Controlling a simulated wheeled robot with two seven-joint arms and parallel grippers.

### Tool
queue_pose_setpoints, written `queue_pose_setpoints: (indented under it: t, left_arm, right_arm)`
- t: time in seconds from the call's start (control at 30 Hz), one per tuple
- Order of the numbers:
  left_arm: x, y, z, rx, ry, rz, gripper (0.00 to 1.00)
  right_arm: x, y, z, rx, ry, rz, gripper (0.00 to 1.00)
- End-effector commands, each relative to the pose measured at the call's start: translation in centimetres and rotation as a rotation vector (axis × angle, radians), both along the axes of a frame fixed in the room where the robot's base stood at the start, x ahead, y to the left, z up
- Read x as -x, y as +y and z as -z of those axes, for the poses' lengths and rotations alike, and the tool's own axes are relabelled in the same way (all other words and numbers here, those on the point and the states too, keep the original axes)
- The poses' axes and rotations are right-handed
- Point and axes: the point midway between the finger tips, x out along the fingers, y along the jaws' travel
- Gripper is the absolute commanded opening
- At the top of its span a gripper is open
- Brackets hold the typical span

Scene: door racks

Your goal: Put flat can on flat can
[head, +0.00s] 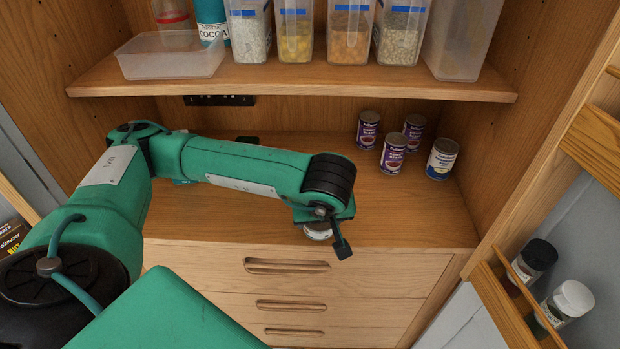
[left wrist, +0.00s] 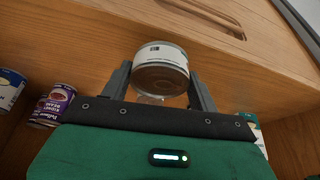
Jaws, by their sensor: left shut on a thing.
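I cannot make out a second flat can in either view; my left arm hides part of the counter. My right gripper is not in view.
Several taller cans, including a bean can (head: 393,153) and a blue-and-white can (head: 441,159), stand at the counter's back right. The shelf (head: 300,82) above holds a clear tray (head: 170,62) and filled containers. An open door rack (head: 515,305) holds jars. The counter's (head: 410,215) front right is clear.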

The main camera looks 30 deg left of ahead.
Motion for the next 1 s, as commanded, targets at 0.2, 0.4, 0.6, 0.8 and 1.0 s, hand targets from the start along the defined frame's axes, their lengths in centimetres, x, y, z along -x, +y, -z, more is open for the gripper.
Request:
queue_pose_setpoints:
  t: [0.2, 0.4, 0.6, 0.8, 1.0]
  left_arm:
    - [-3.9, 3.6, -0.6, -0.003, 0.0, -0.007, 0.37]
    - [-7.8, 6.8, -0.5, -0.002, 0.001, -0.005, 0.37]
    - [-9.9, 8.5, -0.2, 0.0, 0.0, -0.001, 0.37]
    - [-11.5, 9.9, -0.4, -0.001, -0.001, -0.004, 0.37]
    - [-13.1, 11.3, 0.5, -0.002, 0.003, 0.001, 0.37]
  right_arm:
    - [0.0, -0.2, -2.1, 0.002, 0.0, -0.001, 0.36]
    - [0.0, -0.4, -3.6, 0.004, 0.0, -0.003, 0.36]
    - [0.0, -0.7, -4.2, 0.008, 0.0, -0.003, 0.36]
    - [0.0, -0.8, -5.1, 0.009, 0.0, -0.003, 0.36]
    - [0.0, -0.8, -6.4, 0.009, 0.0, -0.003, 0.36]
